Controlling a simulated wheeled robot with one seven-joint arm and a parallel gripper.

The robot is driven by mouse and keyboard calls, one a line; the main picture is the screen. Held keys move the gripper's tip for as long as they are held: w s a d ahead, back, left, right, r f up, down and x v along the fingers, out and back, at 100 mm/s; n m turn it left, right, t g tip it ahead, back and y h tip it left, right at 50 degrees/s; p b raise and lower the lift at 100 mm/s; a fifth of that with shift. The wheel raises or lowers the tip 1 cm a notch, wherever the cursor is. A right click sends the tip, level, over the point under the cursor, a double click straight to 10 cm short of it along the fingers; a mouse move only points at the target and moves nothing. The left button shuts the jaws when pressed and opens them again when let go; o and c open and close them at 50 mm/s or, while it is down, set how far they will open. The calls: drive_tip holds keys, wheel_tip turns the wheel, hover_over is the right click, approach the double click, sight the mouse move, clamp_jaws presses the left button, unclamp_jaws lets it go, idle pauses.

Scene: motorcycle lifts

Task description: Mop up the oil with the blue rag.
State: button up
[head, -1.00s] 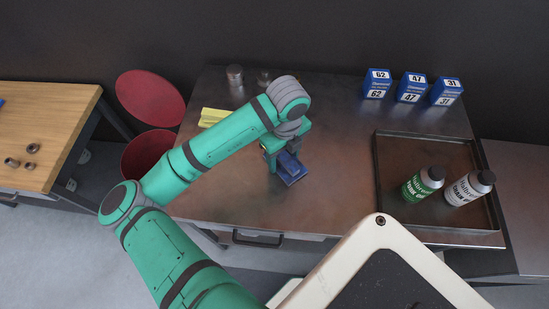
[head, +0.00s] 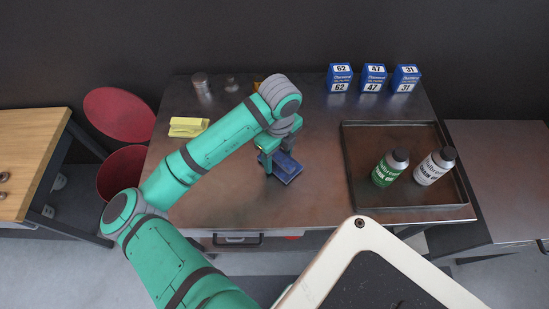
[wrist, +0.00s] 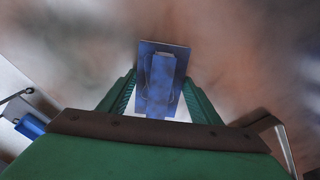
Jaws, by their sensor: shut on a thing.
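The blue rag (head: 288,170) is at the middle of the metal bench top (head: 235,195). In the wrist view the rag (wrist: 174,58) is a flat blue rectangle with a raised fold between my green fingers. My gripper (head: 278,160) is shut on that fold and points down. The rag looks close to or on the bench; I cannot tell whether it touches. The bench has brownish, cloudy shading, and I cannot pick out a clear oil patch. My gripper and the rag hide part of the top.
A black-rimmed tray (head: 398,210) at right holds a green bottle (head: 389,168) and a grey bottle (head: 434,167). Several blue numbered boxes (head: 373,78) stand at the back right. A yellow cloth (head: 188,127) lies at left, near a metal canister (head: 201,84). The front left of the bench is clear.

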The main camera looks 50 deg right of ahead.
wheel_tip(320, 180, up, 2)
drive_tip(key=shift+d+r, duration=0.15)
drive_tip(key=shift+w+a+r, duration=0.15)
drive_tip(key=shift+w+r, duration=0.1)
drive_tip(key=shift+r, duration=0.75)
drive_tip(key=shift+w+a+r, duration=0.1)
drive_tip(key=shift+w+r, duration=0.1)
drive_tip(key=shift+r, duration=0.8)
drive_tip(key=shift+a+r, duration=0.1)
drive_tip(key=shift+r, duration=0.2)
drive_tip(key=shift+s+d+r, duration=0.25)
drive_tip(key=shift+s+r, duration=0.1)
drive_tip(key=shift+s, duration=0.05)
drive_tip(key=shift+w+a, duration=0.1)
